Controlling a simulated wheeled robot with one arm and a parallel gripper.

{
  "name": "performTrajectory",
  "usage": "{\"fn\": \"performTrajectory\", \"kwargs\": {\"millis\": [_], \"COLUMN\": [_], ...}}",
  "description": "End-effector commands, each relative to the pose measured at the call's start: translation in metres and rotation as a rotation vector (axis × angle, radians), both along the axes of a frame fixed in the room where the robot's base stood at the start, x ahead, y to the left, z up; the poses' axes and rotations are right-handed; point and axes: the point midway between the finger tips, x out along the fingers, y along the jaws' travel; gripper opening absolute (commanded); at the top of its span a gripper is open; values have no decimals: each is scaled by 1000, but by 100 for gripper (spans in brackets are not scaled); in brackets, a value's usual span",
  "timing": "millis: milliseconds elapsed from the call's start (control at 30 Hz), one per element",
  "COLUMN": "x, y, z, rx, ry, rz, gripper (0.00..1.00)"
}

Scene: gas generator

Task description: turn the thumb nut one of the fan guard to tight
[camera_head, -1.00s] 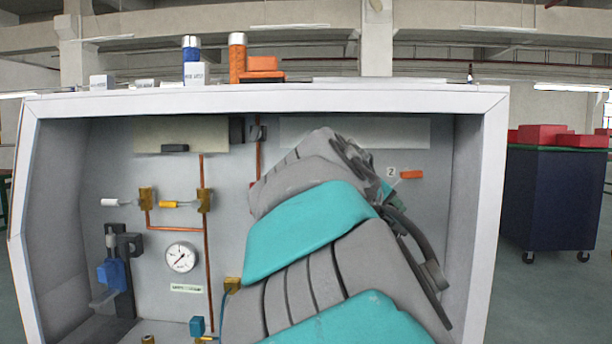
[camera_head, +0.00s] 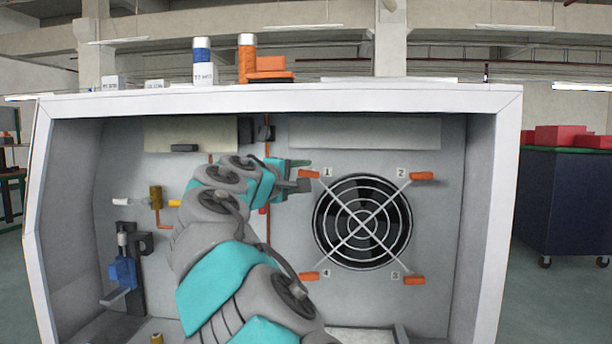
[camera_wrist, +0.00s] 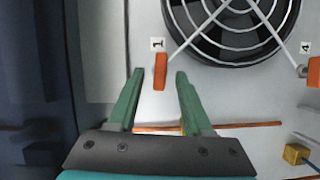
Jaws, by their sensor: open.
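Thumb nut one (camera_head: 308,174) is an orange bar at the upper left corner of the round fan guard (camera_head: 362,222), beside the label 1. In the wrist view the nut (camera_wrist: 160,71) stands lengthwise between and just beyond the tips of my gripper's (camera_wrist: 160,74) two green fingers. The fingers are apart, with space on both sides of the nut, and do not appear to touch it. In the head view my gripper (camera_head: 309,174) reaches in from the left at the nut. The other orange thumb nuts, such as 2 (camera_head: 424,176) and 4 (camera_head: 309,276), sit at the other corners.
A white cabinet frame (camera_head: 280,100) surrounds the panel. Left of the fan are a blue valve (camera_head: 122,270), brass fittings (camera_head: 156,195) and copper pipes. A copper pipe (camera_wrist: 250,126) also shows near my fingers in the wrist view. The panel around the fan's right side is clear.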

Motion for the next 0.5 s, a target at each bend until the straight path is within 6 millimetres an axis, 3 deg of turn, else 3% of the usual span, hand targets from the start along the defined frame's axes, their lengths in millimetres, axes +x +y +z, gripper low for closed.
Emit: {"fn": "performTrajectory", "kwargs": {"millis": [200,500], "x": [15,16], "y": [-7,-8], "z": [-2,-1], "rx": [2,2], "ry": [2,2], "rz": [-2,-2], "gripper": [50,50]}}
